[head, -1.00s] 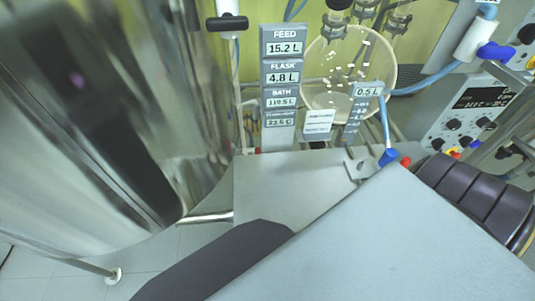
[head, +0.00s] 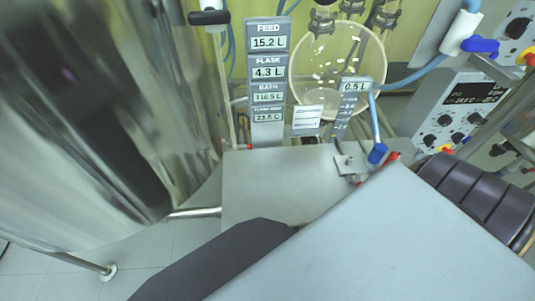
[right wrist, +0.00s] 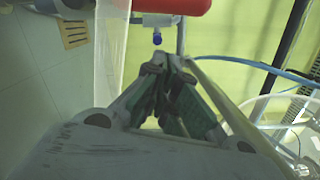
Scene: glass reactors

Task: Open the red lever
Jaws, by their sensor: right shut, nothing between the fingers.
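A red handle, which looks like the red lever (right wrist: 175,5), crosses the top edge of the right wrist view, cut off by the frame. A small blue knob (right wrist: 157,39) hangs just below it. My right gripper (right wrist: 167,62) is shut and empty, with its fingertips pointing up towards the blue knob and the red handle. A gap shows between the tips and the red handle. In the head view, a narrow red piece (head: 386,166) shows along the edge of my grey arm, beside a blue-tipped handle (head: 377,153); whether it is the same lever I cannot tell. My left gripper is out of view.
A large shiny steel vessel (head: 90,120) fills the left side of the head view. A round glass flask (head: 340,65) with pale bits stands behind the display column (head: 268,90). A control box (head: 460,105) with knobs is at right. A blue hose (right wrist: 255,66) crosses the right wrist view.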

